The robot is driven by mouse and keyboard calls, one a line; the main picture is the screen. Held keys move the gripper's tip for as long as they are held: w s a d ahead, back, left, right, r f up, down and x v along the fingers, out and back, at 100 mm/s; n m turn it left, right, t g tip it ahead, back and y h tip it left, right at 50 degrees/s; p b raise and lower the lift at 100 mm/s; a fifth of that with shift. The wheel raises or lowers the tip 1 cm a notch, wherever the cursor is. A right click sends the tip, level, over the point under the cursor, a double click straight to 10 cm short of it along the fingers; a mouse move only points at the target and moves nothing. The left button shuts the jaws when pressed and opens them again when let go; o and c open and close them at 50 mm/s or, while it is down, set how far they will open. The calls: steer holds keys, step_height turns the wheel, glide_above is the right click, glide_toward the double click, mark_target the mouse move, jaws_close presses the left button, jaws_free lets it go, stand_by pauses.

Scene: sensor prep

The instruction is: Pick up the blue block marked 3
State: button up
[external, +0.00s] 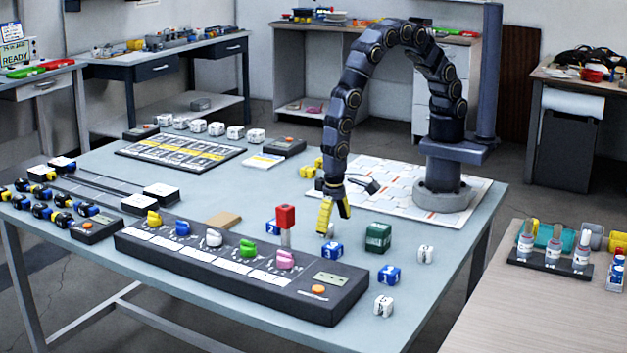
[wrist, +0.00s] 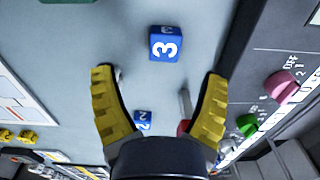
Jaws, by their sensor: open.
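The blue block marked 3 (wrist: 165,43) lies on the table in the wrist view, ahead of my fingertips and near the midline between them. Its white 3 faces the camera. In the external view, the matching blue block (external: 332,252) stands just in front of and below my gripper (external: 333,214). My gripper points down, its yellow fingers open and empty above the table. It also shows in the wrist view (wrist: 160,76), with the block beyond the fingertips and apart from them. A blue block marked 2 (wrist: 143,118) lies behind, partly hidden by the gripper body.
A green block (external: 378,237) and another blue block (external: 388,275) stand nearby. The red block (external: 285,216) rises on a post to the left. The dark knob panel (external: 240,277) runs along the front.

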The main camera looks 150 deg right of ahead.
mark_target(332, 245)
steer(key=f, duration=0.6)
steer(key=shift+w+f, duration=0.25)
steer(key=shift+w, duration=0.05)
steer(key=c, duration=1.1)
